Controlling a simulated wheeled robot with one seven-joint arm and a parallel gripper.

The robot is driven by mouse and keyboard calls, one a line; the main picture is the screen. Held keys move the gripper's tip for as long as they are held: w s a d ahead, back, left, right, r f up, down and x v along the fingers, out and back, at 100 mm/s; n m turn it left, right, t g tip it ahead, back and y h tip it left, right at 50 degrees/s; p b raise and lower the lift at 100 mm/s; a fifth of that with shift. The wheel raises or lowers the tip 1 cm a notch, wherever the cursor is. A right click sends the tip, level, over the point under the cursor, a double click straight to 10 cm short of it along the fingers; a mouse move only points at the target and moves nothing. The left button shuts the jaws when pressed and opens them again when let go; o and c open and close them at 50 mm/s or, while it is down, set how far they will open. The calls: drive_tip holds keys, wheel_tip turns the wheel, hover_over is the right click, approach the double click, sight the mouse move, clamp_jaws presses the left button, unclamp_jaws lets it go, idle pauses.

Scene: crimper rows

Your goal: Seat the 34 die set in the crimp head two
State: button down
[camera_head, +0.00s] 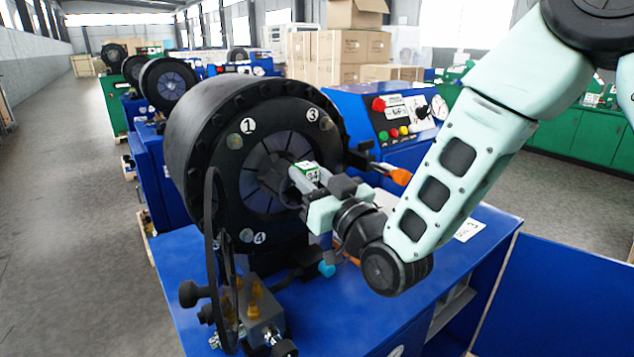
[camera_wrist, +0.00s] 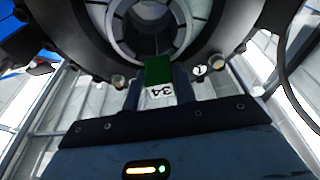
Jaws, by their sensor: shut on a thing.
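The 34 die set (camera_head: 308,169) has a green top and a white label reading 34. My gripper (camera_head: 318,187) is shut on it and holds it in front of the large black crimp head (camera_head: 190,125). In the wrist view, the die set (camera_wrist: 159,72) sits between the two fingers, its far end overlapping the lower edge of the round opening in the crimp head (camera_wrist: 105,50). I cannot tell whether it touches the head. White number marks 1, 3 and 4 show on the head's face; no 2 is readable.
A blue panel (camera_head: 390,115) with a red knob, coloured buttons and a gauge stands behind the head. An orange-tipped part (camera_head: 400,177) is close to my wrist. A valve block with brass fittings (camera_head: 262,318) and a black hose stand below left. The blue machine top (camera_head: 440,255) lies below.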

sight(288, 160)
drive_tip(key=shift+w+a+r, duration=0.2)
drive_tip(key=shift+w+a, duration=0.05)
drive_tip(key=shift+w, duration=0.1)
drive_tip(key=shift+b, duration=1.25)
idle(1.7)
drive_tip(key=shift+f+b+x, duration=0.25)
drive_tip(key=shift+b+x, duration=0.05)
drive_tip(key=shift+x, duration=0.75)
drive_tip(key=shift+f+b+x, duration=0.25)
drive_tip(key=shift+b+x, duration=0.1)
drive_tip(key=shift+x, duration=0.75)
drive_tip(key=shift+f+b+x, duration=0.25)
drive_tip(key=shift+b+x, duration=0.05)
drive_tip(key=shift+x, duration=0.75)
idle(0.5)
drive_tip(key=c, duration=1)
unclamp_jaws()
drive_tip(key=shift+w, duration=0.1)
drive_tip(key=shift+c, duration=0.2)
drive_tip(key=shift+f, duration=0.3)
drive_tip(key=shift+s+d+f, duration=0.1)
drive_tip(key=shift+s+d, duration=0.05)
drive_tip(key=shift+s, duration=0.15)
drive_tip(key=b+v, duration=0.8)
drive_tip(key=v, duration=0.8)
drive_tip(key=shift+s+b, duration=0.25)
drive_tip(key=shift+b, duration=0.15)
